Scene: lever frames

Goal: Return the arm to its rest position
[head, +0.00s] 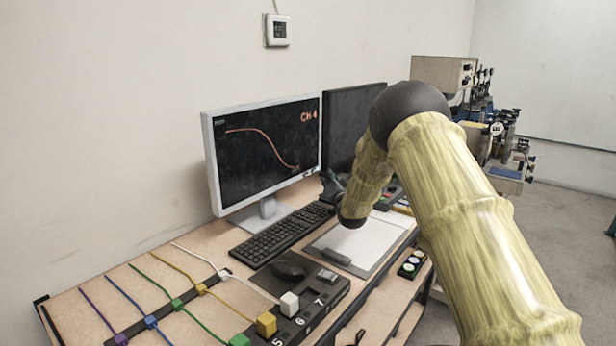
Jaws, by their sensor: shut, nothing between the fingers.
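My arm, with a yellow-green bamboo-like surface and dark joints, rises from the bottom right, bends at its dark elbow and comes down over the desk. My gripper (333,186) shows as a small dark shape at the left of the lower arm, in front of the monitors. It is shut and empty, and partly hidden by the arm. It appears apart from the keyboard (283,231), though its exact height above the desk is hard to tell.
A lit monitor (262,150) marked CH4 and a dark monitor (345,125) stand behind. A mouse (289,269), a clipboard (365,240) and a numbered strip (310,312) with coloured plugs and cables crowd the desk. Instruments (445,75) stand at the back right. Open floor (570,220) lies right.

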